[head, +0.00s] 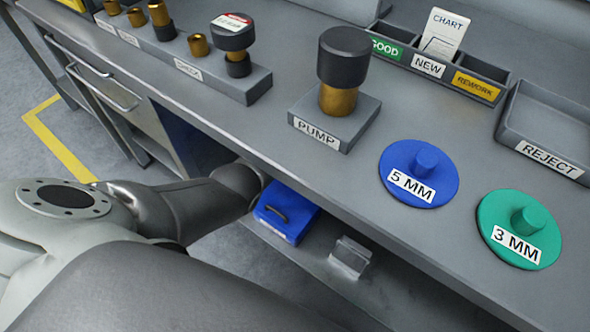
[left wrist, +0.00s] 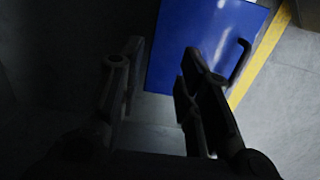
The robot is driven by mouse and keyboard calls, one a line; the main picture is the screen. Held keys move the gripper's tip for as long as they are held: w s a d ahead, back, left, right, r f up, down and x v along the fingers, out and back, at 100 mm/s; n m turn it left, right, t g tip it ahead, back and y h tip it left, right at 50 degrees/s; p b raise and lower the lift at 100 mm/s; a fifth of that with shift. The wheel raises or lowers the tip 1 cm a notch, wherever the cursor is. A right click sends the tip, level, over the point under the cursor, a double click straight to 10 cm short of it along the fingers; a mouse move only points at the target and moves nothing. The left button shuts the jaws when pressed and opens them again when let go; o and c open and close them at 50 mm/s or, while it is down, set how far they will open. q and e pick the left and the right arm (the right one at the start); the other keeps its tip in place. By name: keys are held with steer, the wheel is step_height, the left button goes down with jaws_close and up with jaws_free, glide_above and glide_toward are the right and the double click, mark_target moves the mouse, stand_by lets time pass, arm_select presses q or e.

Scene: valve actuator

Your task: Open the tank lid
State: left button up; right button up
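In the left wrist view, a blue panel (left wrist: 190,45) with a dark bar handle (left wrist: 239,62) near its right edge lies beyond the fingers. I cannot tell for certain whether it is the tank lid. My left gripper (left wrist: 160,55) is open, with its two dark fingers apart and nothing seen between them. In the head view my left arm reaches under the bench, and its gripper is hidden there. A blue box (head: 295,226) with a dark handle sits on the low shelf beside the arm's end. My right gripper is not in view.
The grey bench (head: 300,170) overhangs the arm and carries the PUMP block (head: 343,70), the 5 MM disc (head: 418,173) and the 3 MM disc (head: 519,228). A small clear holder (head: 349,256) stands on the low shelf. A yellow floor line (head: 57,143) runs at left.

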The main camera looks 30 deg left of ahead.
arm_select(q)
steer(key=s+r, duration=0.1)
steer(key=s, duration=0.1)
steer(key=s+a+r, duration=0.1)
steer(key=s, duration=0.1)
steer(key=shift+r, duration=0.2)
stand_by(0.3)
steer(key=shift+f, duration=0.15)
